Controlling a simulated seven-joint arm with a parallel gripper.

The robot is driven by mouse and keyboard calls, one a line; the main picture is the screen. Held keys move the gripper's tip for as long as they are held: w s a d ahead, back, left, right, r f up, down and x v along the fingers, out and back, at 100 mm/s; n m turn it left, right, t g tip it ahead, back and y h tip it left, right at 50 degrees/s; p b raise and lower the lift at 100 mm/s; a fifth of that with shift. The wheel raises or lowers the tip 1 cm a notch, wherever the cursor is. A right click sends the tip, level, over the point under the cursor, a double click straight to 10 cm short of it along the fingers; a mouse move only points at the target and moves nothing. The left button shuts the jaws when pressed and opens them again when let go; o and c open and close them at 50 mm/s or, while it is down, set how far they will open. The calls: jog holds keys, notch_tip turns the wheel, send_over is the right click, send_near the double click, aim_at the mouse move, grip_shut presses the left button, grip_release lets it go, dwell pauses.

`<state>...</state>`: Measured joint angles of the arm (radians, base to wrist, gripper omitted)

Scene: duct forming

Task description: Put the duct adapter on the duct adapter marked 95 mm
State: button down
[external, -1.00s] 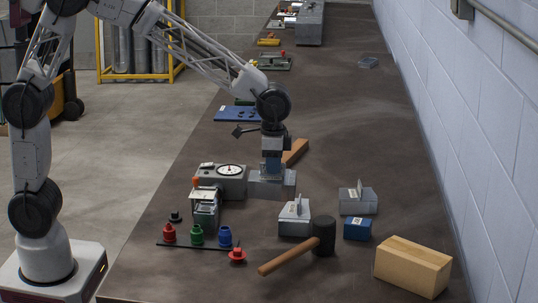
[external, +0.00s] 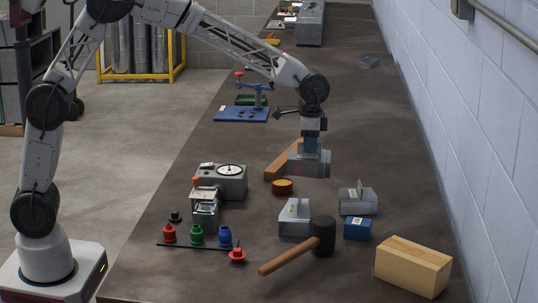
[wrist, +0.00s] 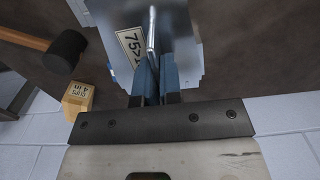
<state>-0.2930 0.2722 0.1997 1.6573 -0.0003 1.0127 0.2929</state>
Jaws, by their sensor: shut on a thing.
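A grey sheet-metal duct adapter (external: 312,165) is in my gripper (external: 311,146), held up over the middle of the bench. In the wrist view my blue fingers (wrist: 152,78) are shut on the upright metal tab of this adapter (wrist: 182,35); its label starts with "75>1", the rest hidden. Two other grey adapters with upright tabs stand on the bench: one (external: 293,226) beside the mallet, one (external: 358,206) farther right. Both are apart from the held adapter. I cannot read a 95 mm mark on either.
A mallet (external: 323,238), a blue box (external: 358,230) and a cardboard box (external: 412,268) lie in front and to the right. A grey box with a dial (external: 222,188), small coloured parts (external: 197,235), a red-orange round piece (external: 283,187) and a wooden block (external: 285,160) are nearby.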

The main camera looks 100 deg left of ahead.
jog(key=shift+w, duration=0.15)
jog(key=w+a, duration=0.2)
jog(key=w, duration=0.5)
jog(key=w+a+f, duration=0.1)
jog(key=w+a, duration=0.1)
jog(key=w, duration=0.6)
jog(key=shift+a+f, duration=0.2)
jog(key=shift+f, duration=0.05)
jog(key=shift+f, duration=0.1)
dwell(0.3)
jog(key=shift+f, duration=1.65)
jog(key=shift+f, duration=0.15)
jog(key=c, duration=1.7)
grip_release()
jog(key=shift+c, duration=0.2)
jog(key=o, duration=0.4)
jog(key=shift+o, duration=0.2)
notch_tip(320, 180, up, 12)
